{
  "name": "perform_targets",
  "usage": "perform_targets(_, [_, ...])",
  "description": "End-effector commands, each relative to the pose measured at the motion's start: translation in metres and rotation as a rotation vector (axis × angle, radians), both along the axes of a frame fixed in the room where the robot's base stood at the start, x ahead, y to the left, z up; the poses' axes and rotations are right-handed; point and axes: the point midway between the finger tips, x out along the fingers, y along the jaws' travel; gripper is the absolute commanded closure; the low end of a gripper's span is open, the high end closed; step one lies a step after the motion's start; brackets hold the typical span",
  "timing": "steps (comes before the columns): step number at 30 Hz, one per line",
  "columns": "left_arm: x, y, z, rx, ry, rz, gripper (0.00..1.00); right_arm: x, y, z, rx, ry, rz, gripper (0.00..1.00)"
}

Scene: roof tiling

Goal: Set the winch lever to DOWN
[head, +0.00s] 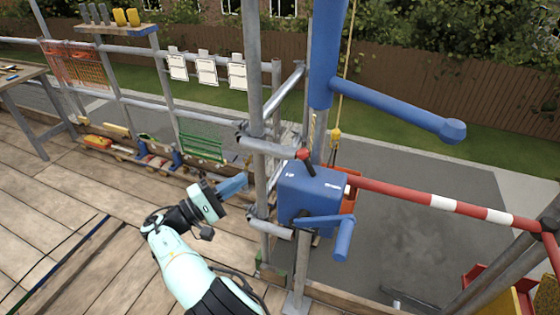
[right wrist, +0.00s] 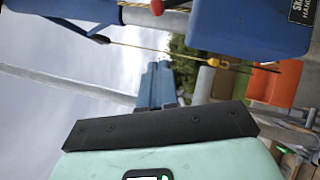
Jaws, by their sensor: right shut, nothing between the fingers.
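The blue winch box (head: 310,203) is fixed to the scaffold post right of centre in the head view. Its short lever with a red knob (head: 303,155) rises at the top, nearer the left of two small white labels; the labels are too small to read surely. The red knob (right wrist: 157,7) and box (right wrist: 250,28) also show at the top of the right wrist view. My right gripper (head: 238,183) is shut and empty, left of the box and apart from the lever. Its blue fingers (right wrist: 156,85) point toward the knob in the wrist view. My left gripper is out of view.
A grey upright pole (head: 256,110) stands between my right gripper and the winch. A blue crank handle (head: 343,240) sticks out at the box's front. A red-white barrier bar (head: 440,202) runs right. An orange bucket (head: 349,200) hangs behind the box.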

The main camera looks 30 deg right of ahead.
Motion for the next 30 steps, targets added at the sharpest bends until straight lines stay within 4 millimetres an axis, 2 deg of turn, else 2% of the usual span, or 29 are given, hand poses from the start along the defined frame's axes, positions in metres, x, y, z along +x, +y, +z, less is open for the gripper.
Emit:
perform_targets(5, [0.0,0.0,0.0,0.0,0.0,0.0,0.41,0.001,-0.015,0.003,0.0,0.0,-0.003,1.0])
perform_targets(18, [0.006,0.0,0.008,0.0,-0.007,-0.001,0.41,0.011,-0.102,0.023,0.0,-0.001,-0.004,1.0])
perform_targets(24, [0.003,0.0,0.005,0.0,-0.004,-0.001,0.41,-0.008,-0.119,0.032,0.002,0.0,-0.002,1.0])
perform_targets(30, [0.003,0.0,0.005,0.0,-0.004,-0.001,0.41,-0.013,-0.126,0.035,0.0,-0.001,0.0,1.0])
